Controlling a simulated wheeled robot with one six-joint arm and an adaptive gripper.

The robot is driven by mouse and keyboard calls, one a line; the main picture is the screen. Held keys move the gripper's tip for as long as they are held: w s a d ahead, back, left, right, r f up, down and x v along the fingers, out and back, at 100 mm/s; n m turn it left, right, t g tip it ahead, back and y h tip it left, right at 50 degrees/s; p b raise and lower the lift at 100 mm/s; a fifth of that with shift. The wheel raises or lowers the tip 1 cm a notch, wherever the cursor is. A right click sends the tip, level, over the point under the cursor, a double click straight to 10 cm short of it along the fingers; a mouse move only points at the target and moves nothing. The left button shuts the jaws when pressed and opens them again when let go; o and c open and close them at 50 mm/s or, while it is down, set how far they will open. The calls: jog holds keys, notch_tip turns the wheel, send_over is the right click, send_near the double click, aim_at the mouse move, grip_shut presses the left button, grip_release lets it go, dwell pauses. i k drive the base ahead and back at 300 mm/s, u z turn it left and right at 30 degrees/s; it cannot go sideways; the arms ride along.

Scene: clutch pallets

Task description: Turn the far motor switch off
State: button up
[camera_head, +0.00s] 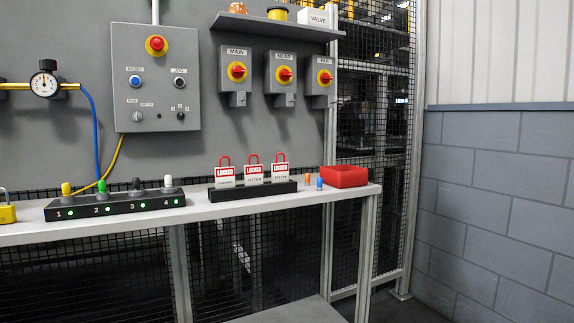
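The far motor switch (325,77) is a red rotary knob on a yellow disc. It sits on a grey box labelled FAR, the rightmost of three on the grey panel. Its red handle looks roughly horizontal, but the exact angle is too small to tell. The near switch (284,74) and the main switch (237,71) are alike, to its left, under their own labels. A grey hasp tab hangs below each box. My gripper is not in view.
A shelf (270,27) with a VALVE box juts out above the switches. The bench (225,210) below holds several locked tags in a black rack (252,192), a red bin (344,177) and a numbered strip (115,204). A mesh fence stands right. Space before the switches looks clear.

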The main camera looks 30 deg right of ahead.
aim_at(325, 78)
jog(key=u, duration=0.2)
jog(key=k, duration=0.35)
jog(key=z, duration=1.25)
jog(key=i, duration=0.8)
jog(key=z, duration=0.3)
